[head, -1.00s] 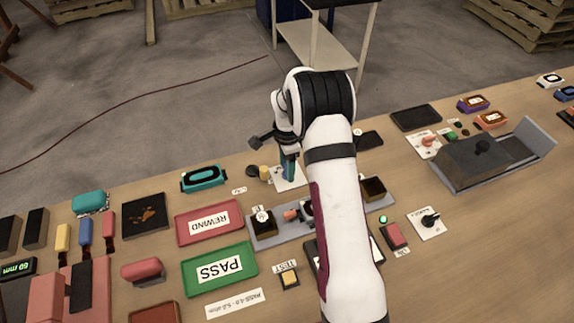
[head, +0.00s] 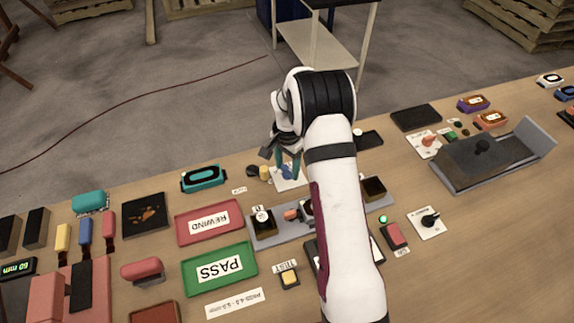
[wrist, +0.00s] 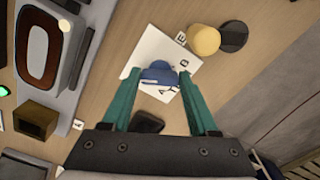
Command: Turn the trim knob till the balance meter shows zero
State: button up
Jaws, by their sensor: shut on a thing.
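The trim knob appears to be the blue knob (head: 287,172) on a white lettered plate (head: 277,184), beyond the grey rail. My gripper (head: 287,163) reaches down over it with its teal fingers. In the wrist view the blue knob (wrist: 158,73) sits between the fingertips of my gripper (wrist: 158,76), one on each side, and the gripper is shut on it. The white plate (wrist: 150,45) shows dark letters around the knob, partly covered by it. I cannot tell which device is the balance meter, and no balance reading is legible.
A yellow cylinder (head: 264,173) and a black disc (head: 252,171) stand close left of the plate. A teal-framed device (head: 204,179) is further left. The grey rail (head: 294,228) with brown boxes lies nearer me. My arm hides part of the table.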

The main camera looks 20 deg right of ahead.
aim_at(287, 169)
jog(key=shift+n, duration=2.1)
jog(key=o, duration=1.4)
jog(key=shift+r, duration=0.1)
notch_tip(287, 169, up, 16)
jog(key=shift+f, duration=0.2)
